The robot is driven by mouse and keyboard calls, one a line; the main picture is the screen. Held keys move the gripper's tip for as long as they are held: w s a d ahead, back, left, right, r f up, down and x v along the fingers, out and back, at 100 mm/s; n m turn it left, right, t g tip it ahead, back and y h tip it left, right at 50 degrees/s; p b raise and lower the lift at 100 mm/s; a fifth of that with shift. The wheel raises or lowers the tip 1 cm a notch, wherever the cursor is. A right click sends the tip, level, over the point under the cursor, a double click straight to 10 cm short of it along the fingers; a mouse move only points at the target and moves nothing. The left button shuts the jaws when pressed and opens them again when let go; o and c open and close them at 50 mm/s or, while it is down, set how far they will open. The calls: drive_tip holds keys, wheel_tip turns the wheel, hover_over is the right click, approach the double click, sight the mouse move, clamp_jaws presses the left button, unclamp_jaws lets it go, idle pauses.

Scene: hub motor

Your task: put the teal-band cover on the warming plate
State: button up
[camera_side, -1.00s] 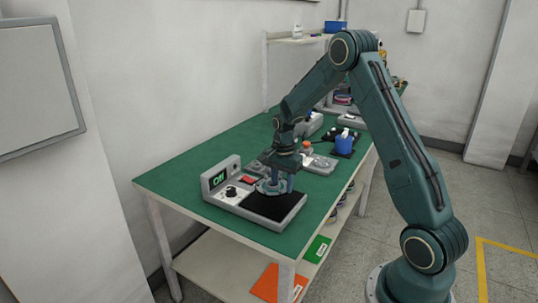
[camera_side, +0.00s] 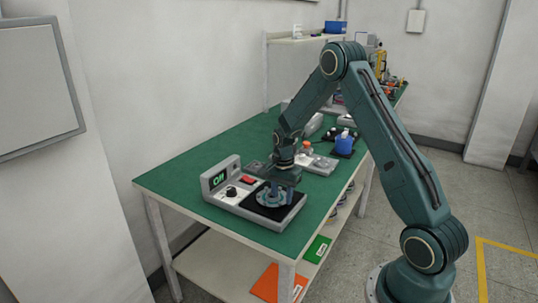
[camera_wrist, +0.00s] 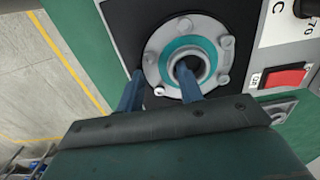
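The teal-band cover (camera_wrist: 154,70) is a round grey metal flange with a teal ring, several bolts and a dark centre hole. It is over the black top of the warming plate (camera_wrist: 122,22), and it also shows in the side view (camera_side: 271,198). I cannot tell whether it rests fully on the surface. My gripper (camera_wrist: 160,70) is at the cover, pointing down. One blue finger reaches into the centre hole and the other is at the outer edge, with the cover's wall between them. The warming plate (camera_side: 240,208) has a lit green display, a knob and a red switch.
Behind the plate on the green table (camera_side: 180,178) are a grey tray of parts (camera_side: 318,164) and a blue container (camera_side: 344,145). A shelf (camera_side: 300,40) stands at the far end. The table's left part is clear.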

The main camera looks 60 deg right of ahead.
sight(282, 200)
drive_tip(key=o, duration=0.4)
drive_tip(key=shift+o, duration=0.2)
drive_tip(key=shift+r, duration=0.1)
wheel_tip(282, 200, up, 12)
idle(0.4)
drive_tip(key=shift+r, duration=0.1)
idle(0.4)
